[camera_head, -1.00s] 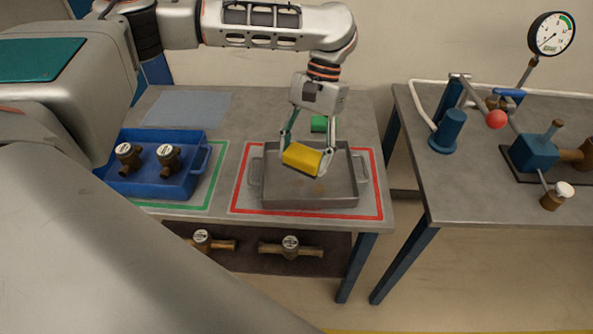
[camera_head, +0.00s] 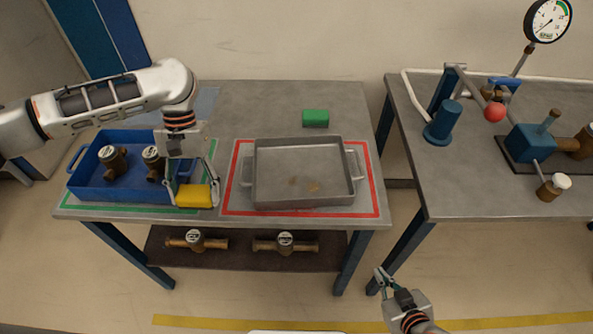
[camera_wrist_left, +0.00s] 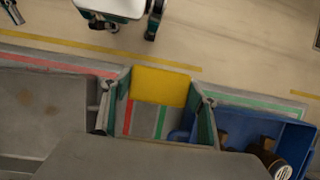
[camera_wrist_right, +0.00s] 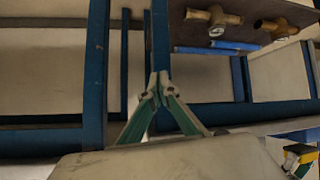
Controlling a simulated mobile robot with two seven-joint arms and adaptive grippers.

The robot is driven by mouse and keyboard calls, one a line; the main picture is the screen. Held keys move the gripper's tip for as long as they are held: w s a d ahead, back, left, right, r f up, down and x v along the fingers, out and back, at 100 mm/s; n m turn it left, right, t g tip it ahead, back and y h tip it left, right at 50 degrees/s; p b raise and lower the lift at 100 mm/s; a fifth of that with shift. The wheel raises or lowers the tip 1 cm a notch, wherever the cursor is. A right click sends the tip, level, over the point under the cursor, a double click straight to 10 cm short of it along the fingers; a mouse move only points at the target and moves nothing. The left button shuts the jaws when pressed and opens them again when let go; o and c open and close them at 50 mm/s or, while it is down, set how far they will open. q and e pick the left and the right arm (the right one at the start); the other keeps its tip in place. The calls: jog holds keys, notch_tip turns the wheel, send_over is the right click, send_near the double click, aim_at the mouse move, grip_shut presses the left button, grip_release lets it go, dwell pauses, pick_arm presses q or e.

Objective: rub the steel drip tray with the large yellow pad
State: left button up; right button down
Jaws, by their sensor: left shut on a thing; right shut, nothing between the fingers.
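The steel drip tray (camera_head: 262,198) lies inside the red outline on the left table, with brownish stains on its floor. The large yellow pad (camera_head: 194,196) is between the fingers of my left gripper (camera_head: 195,190), left of the tray, by the right end of the blue crate. The left wrist view shows the pad (camera_wrist_left: 160,86) clamped between both fingers, with the tray's edge (camera_wrist_left: 92,115) to the left. My right gripper (camera_head: 383,275) is shut and empty, low in front of the tables; its fingertips meet in the right wrist view (camera_wrist_right: 158,82).
A blue crate (camera_head: 85,184) with brass meters stands in the green outline. A green block (camera_head: 315,118) lies behind the tray. Brass meters lie on the lower shelf (camera_head: 215,255). A second table (camera_head: 460,195) carries a gauge (camera_head: 548,20) and pipework.

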pick_arm(q)
jog(key=shift+f, duration=0.2)
pick_arm(e)
jog(key=shift+s+d+f, duration=0.1)
jog(key=shift+s, duration=0.15)
